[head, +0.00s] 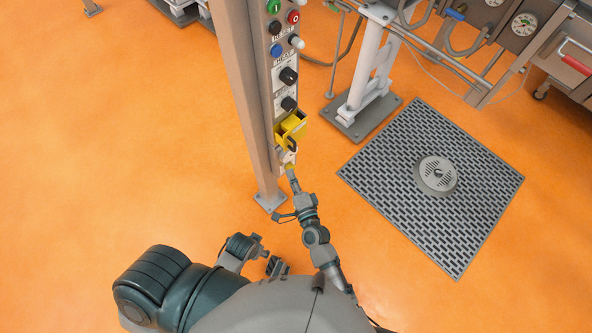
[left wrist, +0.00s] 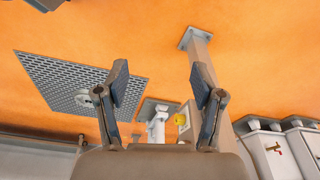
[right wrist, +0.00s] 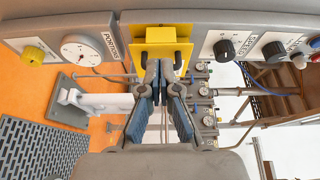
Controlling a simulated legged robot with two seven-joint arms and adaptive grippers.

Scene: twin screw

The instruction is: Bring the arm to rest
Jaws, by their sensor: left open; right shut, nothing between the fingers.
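My right arm reaches up to the control post (head: 240,90) in the head view. My right gripper (head: 291,170) is at the lower end of the panel, just below a yellow guard (head: 291,128). In the right wrist view the right gripper (right wrist: 160,75) has its fingers together and empty. Its tips are in front of the yellow guard (right wrist: 160,38); I cannot tell whether they touch. My left gripper (head: 262,257) is low, close to my body. In the left wrist view its fingers (left wrist: 159,80) are wide apart with nothing between them.
The panel carries several knobs and buttons, including a dark knob (head: 288,76) and a red button (head: 293,16). A floor grate (head: 400,170) lies at the right. A white stand (head: 370,80) and pipework are behind. Orange floor (head: 110,150) is clear at the left.

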